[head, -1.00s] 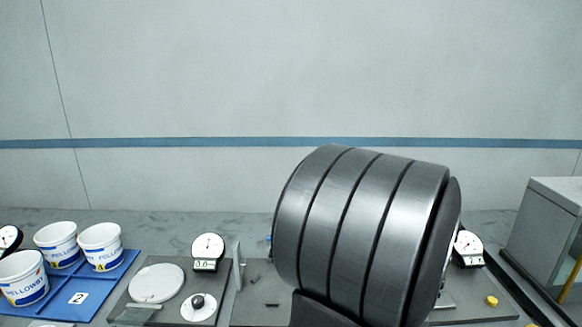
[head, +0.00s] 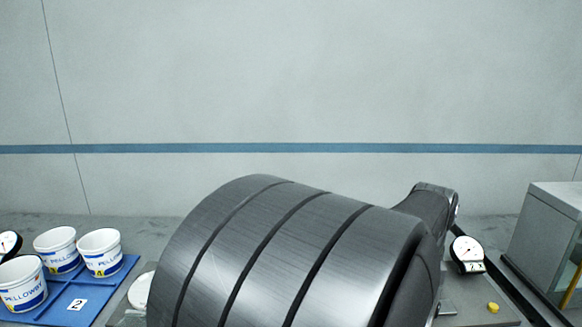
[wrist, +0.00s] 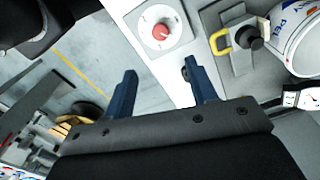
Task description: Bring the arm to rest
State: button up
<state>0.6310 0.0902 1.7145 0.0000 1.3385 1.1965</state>
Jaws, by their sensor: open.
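My gripper (wrist: 165,88) shows in the wrist view with its two dark blue fingers spread apart and nothing between them. It is open and empty, above a white panel and a grey floor with a yellow line. In the head view a large grey banded link of my arm fills the lower middle, with a darker link behind it at the right. My gripper is not visible in the head view. My arm hides the middle of the bench there.
White tubs (head: 100,252) stand on a blue tray (head: 118,285) marked 2 at the left. A dial gauge (head: 467,254) and a yellow knob (head: 493,307) are right of my arm, near a grey cabinet (head: 550,235). A red button (wrist: 160,31) shows in the wrist view.

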notch_tip(320, 180, down, 16)
jog(key=shift+r, duration=0.15)
jog(key=shift+r+n, duration=0.25)
jog(key=shift+n, duration=0.55)
jog(key=n, duration=0.5)
jog(key=shift+n, duration=0.3)
jog(key=n, duration=0.3)
jog(key=shift+n, duration=2.1)
